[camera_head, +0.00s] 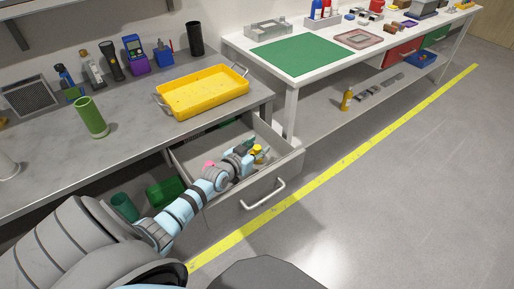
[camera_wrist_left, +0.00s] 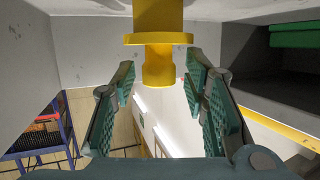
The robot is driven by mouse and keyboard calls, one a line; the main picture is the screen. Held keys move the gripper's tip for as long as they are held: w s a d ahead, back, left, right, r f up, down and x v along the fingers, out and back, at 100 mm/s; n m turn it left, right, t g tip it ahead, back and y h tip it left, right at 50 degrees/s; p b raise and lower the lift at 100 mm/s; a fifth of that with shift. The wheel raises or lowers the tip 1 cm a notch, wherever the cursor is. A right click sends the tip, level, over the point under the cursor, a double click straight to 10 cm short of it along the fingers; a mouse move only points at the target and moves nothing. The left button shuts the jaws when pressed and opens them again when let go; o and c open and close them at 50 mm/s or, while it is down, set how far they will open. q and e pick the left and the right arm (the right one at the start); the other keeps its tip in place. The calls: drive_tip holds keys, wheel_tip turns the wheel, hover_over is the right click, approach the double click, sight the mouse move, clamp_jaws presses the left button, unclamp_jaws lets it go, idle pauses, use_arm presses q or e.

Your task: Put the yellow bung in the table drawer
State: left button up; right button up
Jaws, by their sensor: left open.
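The yellow bung (camera_head: 258,151) is in the open table drawer (camera_head: 288,157), near its front right part. In the left wrist view the bung (camera_wrist_left: 158,38) has a wide flange and a narrower end. My left gripper (camera_head: 253,149) is inside the drawer at the bung. Its fingers (camera_wrist_left: 162,76) are open, one on each side of the bung's narrower end, with gaps visible. The gripper hides part of the bung in the head view. My right gripper is not in view.
A pink item (camera_head: 209,163) lies in the drawer beside my left arm. The drawer handle (camera_head: 264,194) projects in front. A yellow tray (camera_head: 204,93) stands on the grey bench above.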

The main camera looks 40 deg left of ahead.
use_arm(q)
drive_tip(key=shift+r, duration=0.15)
drive_tip(key=p+v, duration=0.6)
drive_tip(key=v, duration=0.1)
drive_tip(key=shift+s+r, duration=0.2)
drive_tip(key=shift+r, duration=0.1)
drive_tip(key=shift+s+f, duration=0.1)
drive_tip(key=shift+s, duration=0.05)
drive_tip(key=shift+f, duration=0.15)
